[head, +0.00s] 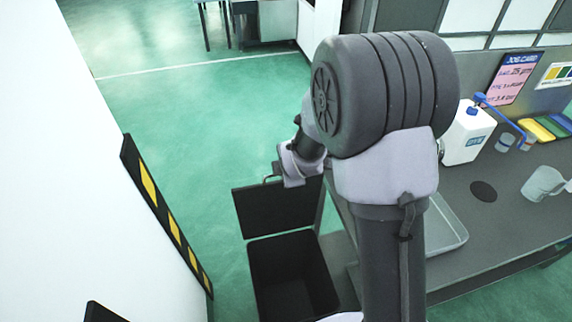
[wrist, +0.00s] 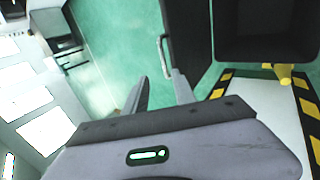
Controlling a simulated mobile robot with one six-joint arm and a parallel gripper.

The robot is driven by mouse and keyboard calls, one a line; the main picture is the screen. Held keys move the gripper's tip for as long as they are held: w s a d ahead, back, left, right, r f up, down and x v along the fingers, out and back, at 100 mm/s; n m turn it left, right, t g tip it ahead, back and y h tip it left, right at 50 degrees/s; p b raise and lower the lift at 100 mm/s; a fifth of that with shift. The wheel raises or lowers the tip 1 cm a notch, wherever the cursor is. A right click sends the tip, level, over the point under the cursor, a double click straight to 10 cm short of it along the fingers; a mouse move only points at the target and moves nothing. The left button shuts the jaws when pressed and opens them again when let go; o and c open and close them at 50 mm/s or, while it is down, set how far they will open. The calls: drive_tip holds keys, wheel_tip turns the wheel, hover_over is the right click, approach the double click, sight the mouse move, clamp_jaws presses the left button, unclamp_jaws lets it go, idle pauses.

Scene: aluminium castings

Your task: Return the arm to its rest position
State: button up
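My arm fills the middle of the head view, with its elbow raised and its forearm reaching back and down to the left. My gripper (wrist: 160,84) shows in the wrist view with its two grey fingers apart and nothing between them. Green floor is seen past the fingertips. In the head view the wrist is small beside the elbow, and the fingers are mostly hidden. The gripper appears above or near a black open bin (head: 262,272) with a raised dark lid or panel (head: 262,212). The bin also shows in the wrist view (wrist: 262,48).
A grey workbench (head: 500,225) stands at right, with a white jug (head: 466,135), a shallow tray (head: 445,228), a clear beaker (head: 543,184) and a black disc (head: 483,191). A white wall with a yellow-black striped edge (head: 165,215) stands at left. Green floor (head: 180,110) is clear behind.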

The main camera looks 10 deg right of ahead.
drive_tip(key=v, duration=0.3)
drive_tip(key=shift+s+r, duration=0.1)
drive_tip(key=shift+s, duration=0.05)
drive_tip(key=s+a+r+m+g+y+b, duration=0.1)
drive_tip(key=s+a+m+b, duration=0.1)
drive_tip(key=s+m+b, duration=0.5)
drive_tip(key=s+a+r+m+y+b, duration=0.1)
drive_tip(key=s+a+m+b, duration=0.1)
drive_tip(key=s+m+b, duration=0.6)
drive_tip(key=s+m, duration=0.7)
drive_tip(key=s, duration=0.7)
drive_tip(key=shift+a+r+g, duration=0.15)
drive_tip(key=shift+r+g, duration=0.05)
drive_tip(key=shift+g, duration=0.2)
